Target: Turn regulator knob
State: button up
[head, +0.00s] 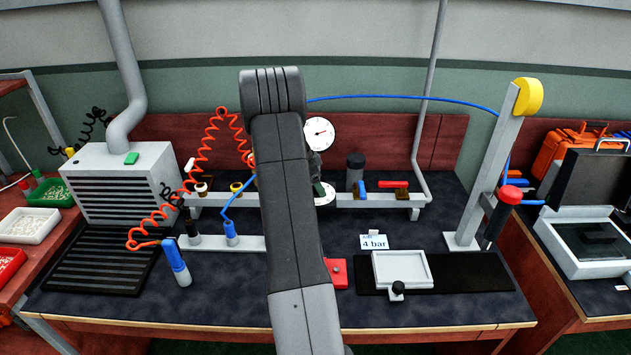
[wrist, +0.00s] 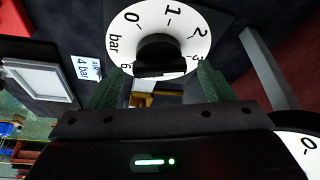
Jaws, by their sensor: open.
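The regulator knob (wrist: 160,50) is black and sits at the centre of a white dial (wrist: 130,45) marked 0, 1, 2, 3, 6 and bar in the wrist view. My gripper (wrist: 159,72) is open, with a green finger on each side of the knob and a visible gap on both sides. I cannot tell how deep the fingertips reach. In the head view my arm hides the knob; only the right part of the dial (head: 328,196) shows. A card reading 4 bar (head: 374,242) stands on the bench.
A round gauge (head: 319,133) is above the dial, right beside my arm. A dark cylinder (head: 355,170) and a red-handled valve (head: 393,184) are to the right on the rail. A coiled red hose (head: 205,150) hangs left. A red box (head: 337,272) lies in front.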

jog(key=c, duration=1)
jog(key=shift+f+b, duration=0.1)
jog(key=shift+b, duration=0.35)
